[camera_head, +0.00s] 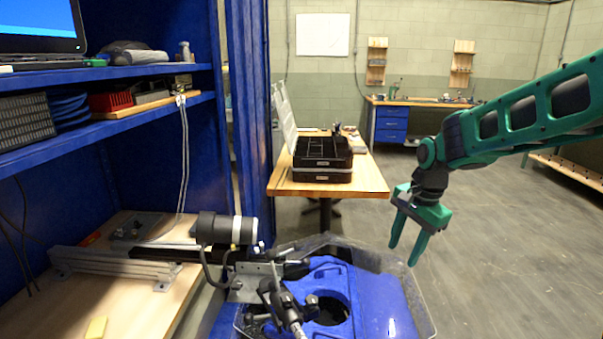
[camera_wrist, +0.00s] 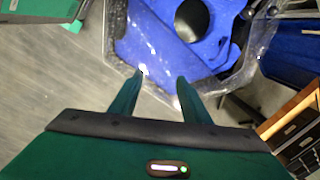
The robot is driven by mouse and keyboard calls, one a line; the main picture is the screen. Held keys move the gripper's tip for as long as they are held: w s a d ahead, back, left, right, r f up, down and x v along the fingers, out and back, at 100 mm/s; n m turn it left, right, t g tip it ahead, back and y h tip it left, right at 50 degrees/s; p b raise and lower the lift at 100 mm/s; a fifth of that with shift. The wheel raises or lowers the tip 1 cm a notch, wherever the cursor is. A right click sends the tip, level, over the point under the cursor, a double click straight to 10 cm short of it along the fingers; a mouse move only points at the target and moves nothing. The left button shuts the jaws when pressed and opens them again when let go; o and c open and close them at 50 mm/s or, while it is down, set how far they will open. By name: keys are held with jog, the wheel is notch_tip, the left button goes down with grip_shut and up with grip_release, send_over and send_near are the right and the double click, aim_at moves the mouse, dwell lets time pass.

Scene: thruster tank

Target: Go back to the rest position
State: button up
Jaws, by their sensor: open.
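My green gripper (camera_head: 408,250) hangs from my arm at the right in the head view, pointing down. Its two fingers are apart and nothing is between them. It is to the right of the blue thruster tank (camera_head: 385,300) and appears above its rim. In the wrist view my gripper (camera_wrist: 160,80) shows two spread fingers with the blue tank (camera_wrist: 150,30) beyond the fingertips. The tank has a dark round opening and a clear outer wall.
A black cylindrical thruster (camera_head: 225,230) is mounted on a rail beside the tank. A wooden table (camera_head: 375,180) carries stacked black trays (camera_head: 322,160). Blue shelves (camera_head: 150,75) stand at the left. A workbench (camera_head: 425,103) stands at the back. The grey floor at the right is clear.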

jog(key=s+d+r+n+h, duration=0.1)
jog(key=s+d+r+n, duration=0.15)
jog(key=s+d, duration=1.05)
jog(key=s+d+f+n, duration=0.1)
jog(key=s, duration=0.9)
jog(key=s+d+f+n+g, duration=0.1)
jog(key=s+n, duration=0.1)
jog(key=s, duration=0.7)
jog(key=shift+s+f, duration=0.15)
jog(key=shift+s, duration=0.25)
jog(key=shift+w+d, duration=0.1)
jog(key=shift+w, duration=0.05)
jog(key=shift+w+f+g, duration=0.25)
jog(key=shift+w+g, duration=0.05)
jog(key=shift+w, duration=0.2)
